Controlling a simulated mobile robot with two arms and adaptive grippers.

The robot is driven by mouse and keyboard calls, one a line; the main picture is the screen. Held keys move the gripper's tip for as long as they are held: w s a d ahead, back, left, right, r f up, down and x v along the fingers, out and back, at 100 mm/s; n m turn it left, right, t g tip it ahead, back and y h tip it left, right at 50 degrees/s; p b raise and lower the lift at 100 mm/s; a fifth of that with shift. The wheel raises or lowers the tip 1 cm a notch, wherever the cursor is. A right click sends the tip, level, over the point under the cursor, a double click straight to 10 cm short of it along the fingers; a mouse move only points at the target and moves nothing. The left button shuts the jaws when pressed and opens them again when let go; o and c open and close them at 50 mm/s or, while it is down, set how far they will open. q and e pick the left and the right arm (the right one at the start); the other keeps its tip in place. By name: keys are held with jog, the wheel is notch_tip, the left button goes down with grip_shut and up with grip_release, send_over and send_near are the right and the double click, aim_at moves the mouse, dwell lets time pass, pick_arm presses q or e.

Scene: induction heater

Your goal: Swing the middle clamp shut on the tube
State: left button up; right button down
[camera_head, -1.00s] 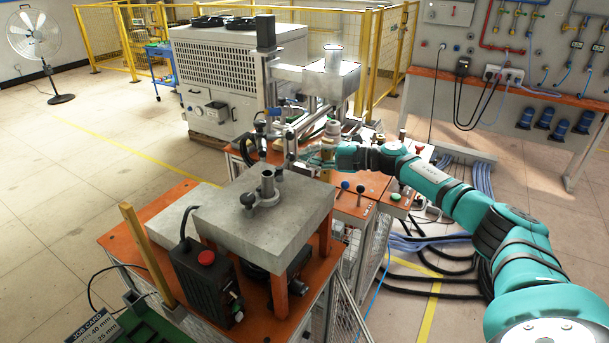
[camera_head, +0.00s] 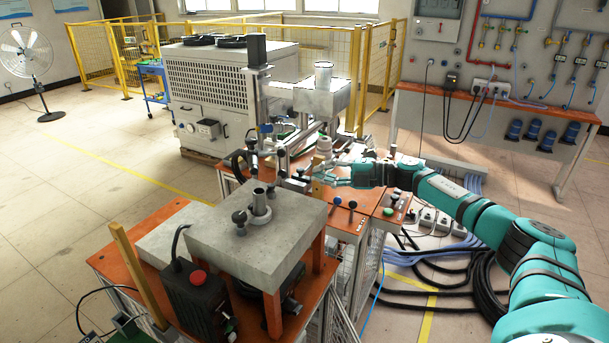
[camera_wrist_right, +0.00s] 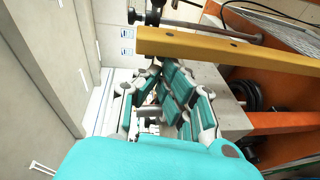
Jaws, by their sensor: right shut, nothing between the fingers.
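My right gripper (camera_head: 322,174) is at the metal clamp rig (camera_head: 283,150) on the orange bench, reaching in from the right. It is shut and empty. In the right wrist view its teal fingers (camera_wrist_right: 157,85) come together below a yellow-brown bar (camera_wrist_right: 225,46), with a dark knob (camera_wrist_right: 152,17) beyond. A small tan block (camera_head: 318,187) shows beside the fingers in the head view; contact is unclear. A short upright metal tube (camera_head: 259,202) stands on the grey slab in front. The middle clamp and the tube in it are too small and partly hidden to make out. My left gripper is out of view.
A grey box with a metal cylinder (camera_head: 323,76) rises behind the rig. Black and blue cables (camera_head: 435,250) lie on the floor at right.

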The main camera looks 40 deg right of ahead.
jog(key=v, duration=0.6)
dwell(1.1)
